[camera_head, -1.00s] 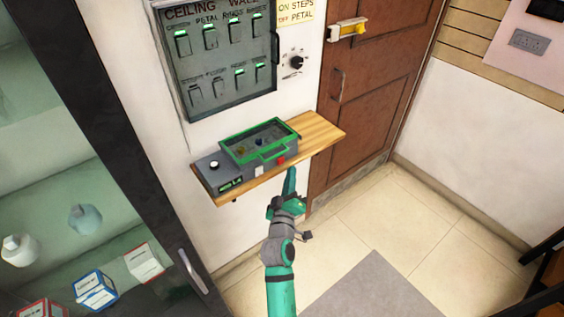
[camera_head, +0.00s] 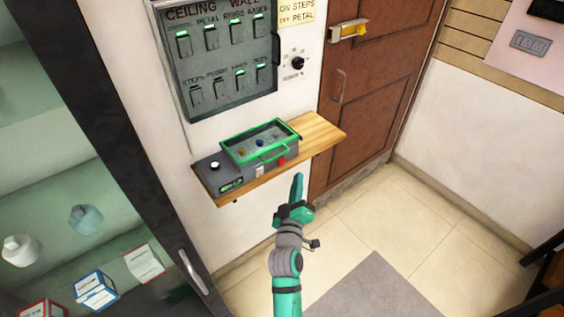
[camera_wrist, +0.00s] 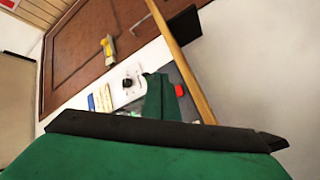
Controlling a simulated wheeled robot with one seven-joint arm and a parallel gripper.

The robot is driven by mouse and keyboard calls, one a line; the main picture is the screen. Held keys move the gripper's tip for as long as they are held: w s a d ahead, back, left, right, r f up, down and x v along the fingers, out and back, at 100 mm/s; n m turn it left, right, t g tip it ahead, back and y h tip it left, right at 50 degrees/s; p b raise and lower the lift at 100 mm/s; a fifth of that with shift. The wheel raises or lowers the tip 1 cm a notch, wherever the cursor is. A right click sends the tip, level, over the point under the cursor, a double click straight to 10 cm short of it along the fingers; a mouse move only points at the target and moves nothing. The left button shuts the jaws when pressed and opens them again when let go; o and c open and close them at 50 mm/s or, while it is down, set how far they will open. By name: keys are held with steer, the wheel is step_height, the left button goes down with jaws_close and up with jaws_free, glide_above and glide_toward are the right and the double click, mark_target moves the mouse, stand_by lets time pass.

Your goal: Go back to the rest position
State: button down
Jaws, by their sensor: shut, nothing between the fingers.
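My gripper (camera_head: 298,180) is shut and empty. In the head view it points up, in the air in front of and below the wooden shelf (camera_head: 318,133), apart from it. In the wrist view my closed green fingers (camera_wrist: 162,97) stand up in front of the shelf edge. A grey control box with a green-framed lid (camera_head: 262,142) sits on the shelf, left of and above my gripper. A red button (camera_head: 281,161) is on its front; red also shows in the wrist view (camera_wrist: 179,90).
A switch panel (camera_head: 220,60) and a black knob (camera_head: 297,63) are on the wall above. A brown door (camera_head: 365,100) with a yellow latch stands right of the shelf. A glass cabinet (camera_head: 130,150) is at left.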

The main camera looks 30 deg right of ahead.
steer(key=s+a+f+n+t+y, duration=0.1)
steer(key=s+a+f+y, duration=0.2)
steer(key=s+a+f, duration=0.6)
steer(key=s+a+f+t+y, duration=0.15)
steer(key=s+a+y, duration=0.25)
steer(key=a, duration=0.8)
steer(key=s+a+r+m+y, duration=0.1)
steer(key=s+a+y, duration=0.1)
steer(key=s+a, duration=0.5)
steer(key=s+a+r+m+g+y, duration=0.1)
steer(key=s+a+r+y, duration=0.1)
steer(key=s+a, duration=0.6)
steer(key=s+y, duration=0.1)
steer(key=s, duration=0.6)
steer(key=shift+s+m, duration=0.15)
steer(key=shift+m, duration=0.15)
